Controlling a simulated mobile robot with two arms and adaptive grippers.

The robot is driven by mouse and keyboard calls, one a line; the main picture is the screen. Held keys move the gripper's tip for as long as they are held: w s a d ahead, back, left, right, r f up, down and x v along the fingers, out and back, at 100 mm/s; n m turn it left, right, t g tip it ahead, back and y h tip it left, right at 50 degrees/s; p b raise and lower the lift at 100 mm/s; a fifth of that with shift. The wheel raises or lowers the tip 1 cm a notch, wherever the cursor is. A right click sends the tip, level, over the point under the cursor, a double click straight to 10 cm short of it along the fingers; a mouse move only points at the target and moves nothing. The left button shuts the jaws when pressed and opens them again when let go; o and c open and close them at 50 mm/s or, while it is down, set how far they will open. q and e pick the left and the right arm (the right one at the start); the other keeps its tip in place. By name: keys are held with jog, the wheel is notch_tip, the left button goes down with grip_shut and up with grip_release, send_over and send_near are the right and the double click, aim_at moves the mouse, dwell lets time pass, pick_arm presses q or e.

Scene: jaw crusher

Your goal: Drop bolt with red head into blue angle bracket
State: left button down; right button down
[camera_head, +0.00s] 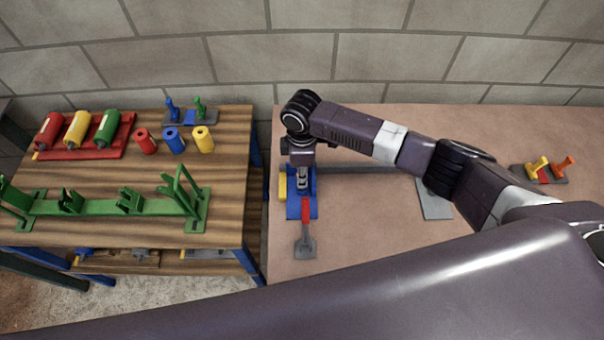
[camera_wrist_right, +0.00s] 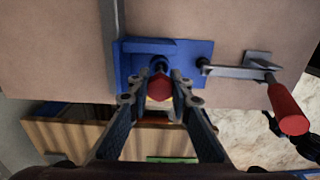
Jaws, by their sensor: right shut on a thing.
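My right gripper (camera_head: 302,188) points down over the blue angle bracket (camera_head: 313,180), at the left end of the right table. In the right wrist view its two fingers (camera_wrist_right: 161,92) are closed in on a bolt with a red six-sided head (camera_wrist_right: 159,86). The blue angle bracket (camera_wrist_right: 135,64) lies right beyond the bolt in that view. My left gripper cannot be made out in either view.
A clamp with a red handle (camera_wrist_right: 287,108) stands beside the bracket; its handle also shows in the head view (camera_head: 305,212). A yellow part (camera_head: 282,186) is left of the bracket. The wooden table (camera_head: 232,150) holds a green frame (camera_head: 100,207) and several cylinders.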

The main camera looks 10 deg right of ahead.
jog(key=shift+f, duration=0.15)
jog(key=shift+f+b, duration=1.05)
jog(key=shift+f, duration=0.85)
jog(key=c, duration=1.7)
grip_release()
jog(key=shift+r, duration=0.1)
notch_tip(320, 180, up, 12)
jog(key=shift+f, duration=0.1)
